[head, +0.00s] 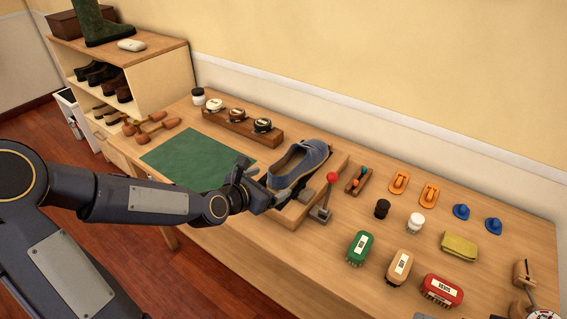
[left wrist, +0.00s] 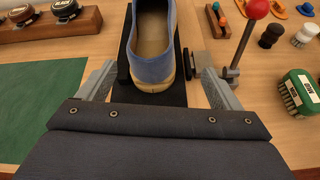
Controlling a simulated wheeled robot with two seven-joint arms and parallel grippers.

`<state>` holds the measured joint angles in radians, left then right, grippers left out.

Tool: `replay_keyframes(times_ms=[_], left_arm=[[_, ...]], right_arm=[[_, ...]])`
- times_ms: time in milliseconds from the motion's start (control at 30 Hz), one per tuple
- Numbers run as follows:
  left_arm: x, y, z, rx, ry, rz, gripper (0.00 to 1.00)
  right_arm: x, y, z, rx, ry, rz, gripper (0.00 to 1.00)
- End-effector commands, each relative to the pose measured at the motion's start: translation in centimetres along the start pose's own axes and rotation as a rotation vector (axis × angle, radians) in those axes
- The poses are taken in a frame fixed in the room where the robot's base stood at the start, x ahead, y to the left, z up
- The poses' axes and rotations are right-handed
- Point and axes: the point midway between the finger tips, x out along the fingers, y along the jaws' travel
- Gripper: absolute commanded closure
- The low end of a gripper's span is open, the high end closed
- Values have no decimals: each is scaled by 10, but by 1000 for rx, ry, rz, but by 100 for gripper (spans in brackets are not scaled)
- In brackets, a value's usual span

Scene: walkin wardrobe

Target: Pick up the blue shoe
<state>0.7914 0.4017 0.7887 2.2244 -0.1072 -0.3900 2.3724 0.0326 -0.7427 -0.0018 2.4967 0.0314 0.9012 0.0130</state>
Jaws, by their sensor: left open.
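The blue shoe (head: 298,160) rests on a wooden stand (head: 333,171) on the workbench, with a red-knobbed lever (head: 325,197) at its side. My left gripper (head: 277,192) is at the near end of the shoe. In the left wrist view the shoe (left wrist: 155,75) lies ahead, its rounded end toward me. The open fingers of my left gripper (left wrist: 150,88) stand apart, one on each side of that end, with nothing held between them. The black surface under the shoe also shows there. My right gripper is not in view.
A green mat (head: 195,158) lies left of the stand, with a wooden tin holder (head: 238,126) behind it. Right of the lever are brushes, such as a green one (head: 360,248) and a red one (head: 441,290), and a yellow cloth (head: 459,246). A shoe shelf (head: 150,75) stands at the back left.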

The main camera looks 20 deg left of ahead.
Motion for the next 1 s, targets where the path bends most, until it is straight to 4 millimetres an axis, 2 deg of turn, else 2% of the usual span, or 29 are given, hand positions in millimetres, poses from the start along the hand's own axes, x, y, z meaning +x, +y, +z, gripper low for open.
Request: replay_keyframes(times_ms=[167, 467, 733, 1000], left_arm=[[15, 4, 0, -112, -38, 11, 14], [40, 4, 4, -111, -36, 11, 14], [78, 6, 9, -110, -35, 11, 14], [84, 7, 8, -109, -35, 14, 14]], right_arm=[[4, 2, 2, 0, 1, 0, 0], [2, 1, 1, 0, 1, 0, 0], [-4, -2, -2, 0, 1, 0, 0], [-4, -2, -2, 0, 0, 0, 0]])
